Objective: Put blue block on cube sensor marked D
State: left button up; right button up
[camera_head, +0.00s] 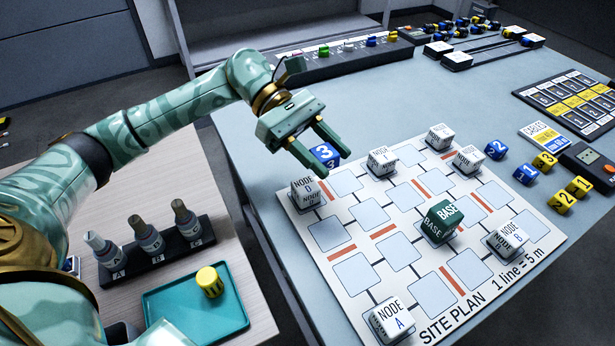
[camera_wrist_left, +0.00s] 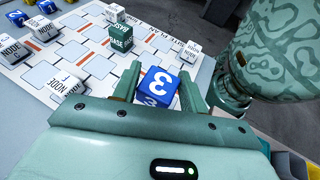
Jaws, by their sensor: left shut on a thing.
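The blue block (camera_head: 324,152) marked 3 is held between the fingers of my left gripper (camera_head: 331,162). It also shows between the two fingers in the left wrist view (camera_wrist_left: 157,86). The white cube sensor marked NODE D (camera_head: 306,194) sits at the left corner of the site plan board (camera_head: 330,253). The held block appears above and slightly right of this cube in the head view, apart from it. In the wrist view I cannot tell which white cube is D. My right gripper is not in view.
Other white node cubes, including A (camera_head: 391,321) and B (camera_head: 507,239), and a green BASE cube (camera_head: 440,222) stand on the board. More blue blocks (camera_head: 525,174) and yellow blocks (camera_head: 562,202) lie right. A teal tray (camera_head: 165,304) holds a yellow cylinder (camera_head: 210,281).

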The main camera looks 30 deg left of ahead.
aim_at(306, 185)
pick_arm(q)
jog(key=a+f, duration=0.2)
jog(key=f, duration=0.1)
jog(key=shift+w+a+f+b, duration=0.1)
jog(key=shift+w+b, duration=0.05)
jog(key=shift+b, duration=0.2)
jog(key=f, duration=0.1)
jog(key=a+f+b, duration=0.1)
jog(key=f, duration=0.2)
jog(key=shift+a+b, duration=0.3)
jog(key=shift+f, duration=0.35)
jog(key=shift+f+b, duration=0.25)
jog(key=shift+b, duration=0.05)
jog(key=o, duration=1)
jog(key=shift+r, duration=0.1)
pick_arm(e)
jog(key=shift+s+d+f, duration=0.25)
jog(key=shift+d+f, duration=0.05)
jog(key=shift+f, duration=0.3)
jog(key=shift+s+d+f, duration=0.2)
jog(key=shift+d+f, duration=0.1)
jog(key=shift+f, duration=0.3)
